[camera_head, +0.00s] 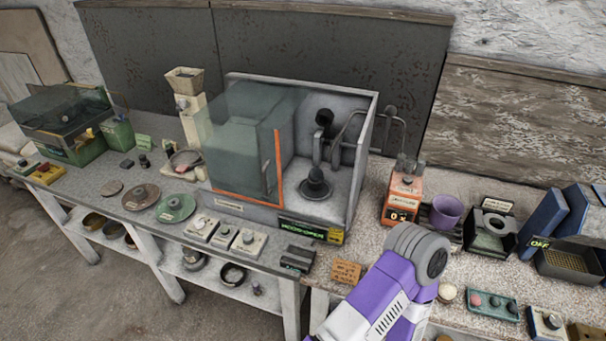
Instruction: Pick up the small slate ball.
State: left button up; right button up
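A teal tray (482,310) stands on the bench at the lower right and holds a few small balls. A small dark grey ball (512,307) sits at its right end and looks like the slate one. A reddish ball (475,300) sits at the left end, with another small dark piece between them. The balls are too small to tell in detail. A purple and white arm of mine reaches up from the bottom, left of the tray. Neither gripper shows in this view.
A pale ball (447,293) lies between my arm and the tray. Behind are a purple pot (446,211), an orange device (402,195) and a glass-fronted hood (230,150). A dark open box (572,262) and a switch block (545,323) stand right of the tray.

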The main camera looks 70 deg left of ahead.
aim_at(316, 174)
jog(key=u, duration=1.4)
jog(key=k, duration=0.4)
jog(key=u, duration=0.75)
jog(key=i, duration=0.5)
jog(key=k, duration=0.65)
jog(key=u, duration=0.55)
jog(key=i, duration=0.5)
jog(key=u, duration=0.35)
